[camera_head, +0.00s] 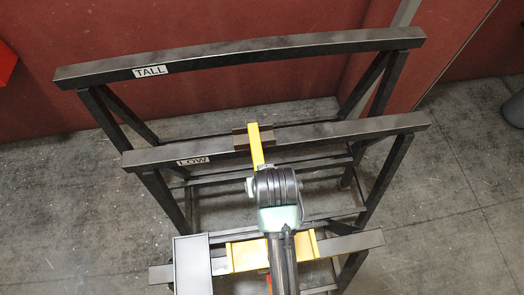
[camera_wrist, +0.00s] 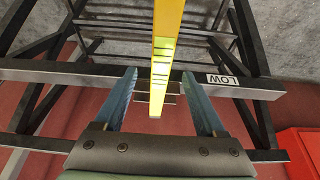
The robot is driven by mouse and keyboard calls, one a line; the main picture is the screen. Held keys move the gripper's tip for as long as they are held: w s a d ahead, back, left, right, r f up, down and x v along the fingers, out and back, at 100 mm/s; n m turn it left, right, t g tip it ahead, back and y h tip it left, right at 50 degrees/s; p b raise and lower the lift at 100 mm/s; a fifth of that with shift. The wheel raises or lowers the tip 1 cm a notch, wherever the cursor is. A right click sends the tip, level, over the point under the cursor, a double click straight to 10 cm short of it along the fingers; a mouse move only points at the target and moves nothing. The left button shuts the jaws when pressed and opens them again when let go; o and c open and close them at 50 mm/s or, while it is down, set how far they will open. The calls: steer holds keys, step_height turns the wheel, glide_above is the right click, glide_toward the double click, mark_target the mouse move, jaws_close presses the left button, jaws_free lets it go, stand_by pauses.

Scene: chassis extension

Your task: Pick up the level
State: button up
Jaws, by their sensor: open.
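The level is a long yellow bar (camera_head: 256,146) lying across the beam labelled LOW (camera_head: 340,129), on a brown block (camera_head: 240,143). In the wrist view the level (camera_wrist: 168,30) runs from the top edge down to between my fingers, with a greenish, dark-marked stretch near its middle. My gripper (camera_wrist: 160,72) is open, with one blue-grey finger on each side of the level and a visible gap on both sides. In the head view my own arm hides the level's near end and my fingers. I cannot tell how far the fingertips are from it in depth.
A higher beam labelled TALL (camera_head: 240,57) stands behind the LOW beam, on dark metal legs. A nearer grey bar (camera_head: 355,243) carries yellow pieces (camera_head: 247,255) and a grey box (camera_head: 192,265). Bare concrete floor (camera_head: 450,190) lies to the right.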

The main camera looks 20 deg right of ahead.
steer(key=shift+x, duration=2.85)
steer(key=shift+w+a, duration=0.1)
jaws_close()
steer(key=shift+r, duration=0.1)
